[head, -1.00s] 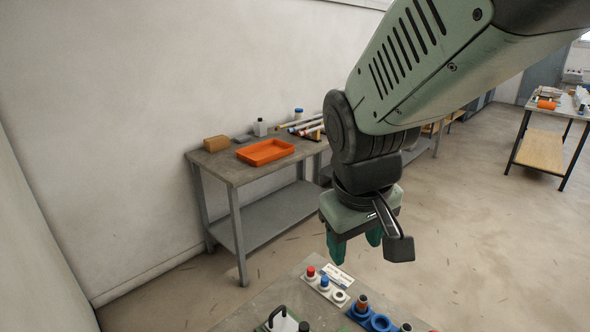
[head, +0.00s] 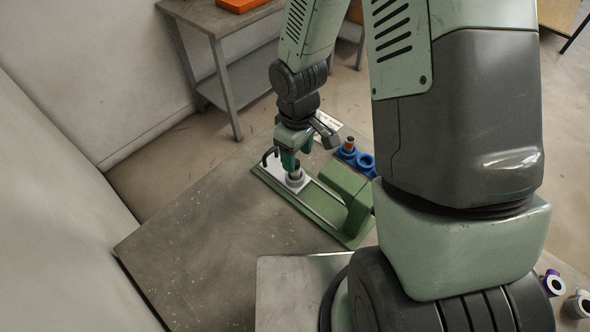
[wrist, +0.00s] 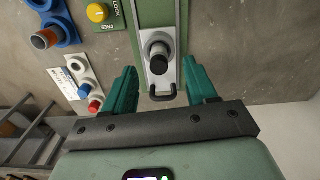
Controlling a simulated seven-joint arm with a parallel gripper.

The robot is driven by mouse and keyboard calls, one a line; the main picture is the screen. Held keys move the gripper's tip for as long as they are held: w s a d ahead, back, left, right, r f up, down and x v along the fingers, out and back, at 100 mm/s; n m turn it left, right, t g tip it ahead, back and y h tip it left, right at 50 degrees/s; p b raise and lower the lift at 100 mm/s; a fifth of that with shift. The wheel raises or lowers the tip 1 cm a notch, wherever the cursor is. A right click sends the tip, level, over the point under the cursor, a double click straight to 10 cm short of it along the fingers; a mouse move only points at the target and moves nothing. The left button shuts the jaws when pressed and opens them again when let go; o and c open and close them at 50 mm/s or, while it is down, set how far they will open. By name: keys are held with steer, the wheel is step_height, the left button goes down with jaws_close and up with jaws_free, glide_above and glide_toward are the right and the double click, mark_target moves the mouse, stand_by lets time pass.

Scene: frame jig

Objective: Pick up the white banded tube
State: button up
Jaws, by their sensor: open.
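My gripper (head: 298,156) is low over the white plate of a green fixture, fingers pointing down. Its teal fingers also show in the wrist view (wrist: 160,68), spread apart with nothing between them touching. A dark-topped tube (wrist: 158,50) stands upright in a pale round collar (wrist: 161,42) on that plate, just ahead of the fingers and between their lines. In the head view the pale collar (head: 295,178) shows beside the fingertips, and the tube is mostly hidden. I cannot make out a white band on this tube.
A black handle (wrist: 162,94) rises from the plate between the fingers. The green fixture (head: 347,184) has a yellow knob (wrist: 97,13).

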mark_target(295, 173)
steer(key=f, duration=0.5)
steer(key=shift+w+a+f, duration=0.2)
steer(key=shift+w+f, duration=0.15)
steer(key=shift+f, duration=0.05)
jaws_close()
